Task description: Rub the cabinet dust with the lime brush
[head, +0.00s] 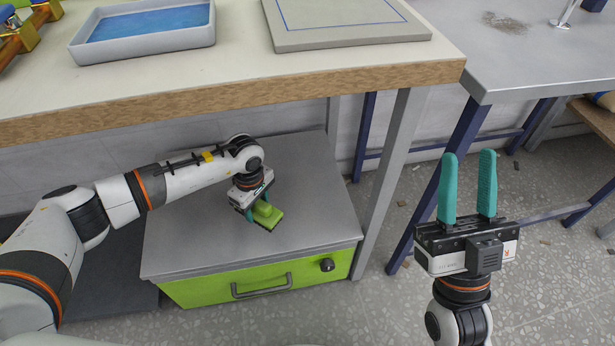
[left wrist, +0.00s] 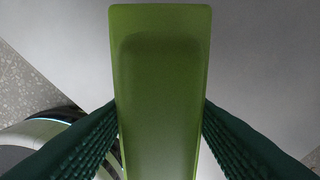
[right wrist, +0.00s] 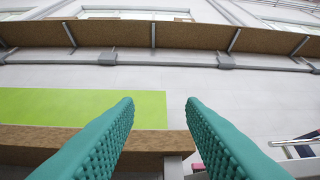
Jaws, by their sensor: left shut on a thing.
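The lime brush (head: 266,216) is in my left gripper (head: 259,212), whose teal fingers are shut on it. In the left wrist view the brush (left wrist: 160,70) fills the middle between the two dark fingers. The brush is low over the grey top of the cabinet (head: 190,240), near its right front; I cannot tell whether it touches. The cabinet has a lime drawer front. I see no dust on the bare part of the cabinet top; the area under the brush and arm is hidden. My right gripper (head: 468,165) is open and empty, away at the right.
The wooden workbench (head: 230,95) overhangs the cabinet, with a metal leg (head: 390,180) to its right. A blue-lined tray (head: 145,30) and a grey board (head: 345,22) are on the bench. A patch of dust (head: 505,22) lies on the grey table (head: 540,65) at right.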

